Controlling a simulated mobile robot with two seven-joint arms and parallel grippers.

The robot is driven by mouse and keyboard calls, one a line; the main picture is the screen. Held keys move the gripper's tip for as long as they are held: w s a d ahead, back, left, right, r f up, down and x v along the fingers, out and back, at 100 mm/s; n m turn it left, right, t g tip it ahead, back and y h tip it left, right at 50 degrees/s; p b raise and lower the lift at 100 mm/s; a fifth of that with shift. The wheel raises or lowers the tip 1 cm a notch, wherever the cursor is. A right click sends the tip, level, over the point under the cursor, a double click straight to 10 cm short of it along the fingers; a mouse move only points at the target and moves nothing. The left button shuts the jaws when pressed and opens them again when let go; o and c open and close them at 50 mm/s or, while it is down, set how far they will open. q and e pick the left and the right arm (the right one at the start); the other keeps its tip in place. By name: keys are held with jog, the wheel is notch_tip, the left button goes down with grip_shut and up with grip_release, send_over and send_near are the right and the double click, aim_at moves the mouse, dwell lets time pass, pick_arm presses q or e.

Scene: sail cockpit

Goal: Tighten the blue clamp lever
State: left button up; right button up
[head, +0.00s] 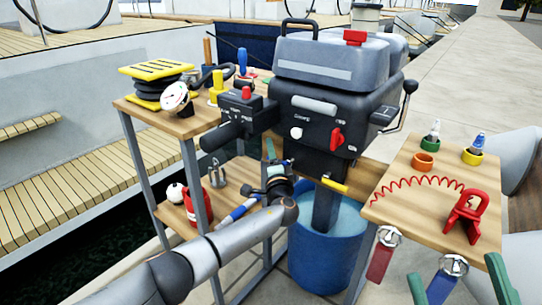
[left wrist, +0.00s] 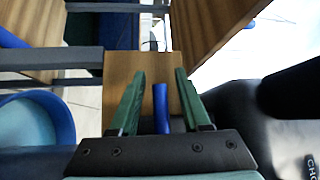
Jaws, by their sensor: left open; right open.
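The blue clamp lever (left wrist: 160,107) stands upright between the two green fingers of my left gripper (left wrist: 160,76) in the left wrist view, in front of a wooden board. The fingers are open, with a gap on both sides of the lever. In the head view my left gripper (head: 271,160) is below the black outboard motor (head: 318,118). A small blue bit (head: 287,161) shows beside it; the wrist hides much of this area. My right gripper (head: 458,283) shows at the bottom right with its green fingers wide apart, open.
A yellow handle (head: 333,186) sticks out below the motor, above a blue bucket (head: 308,262). A shelf stand (head: 190,126) with a gauge and tools is at left. A side table (head: 400,205) at right holds a coiled red cord; red and blue handled tools hang from its edge.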

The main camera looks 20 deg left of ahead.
pick_arm(q)
grip_shut()
dwell(0.4)
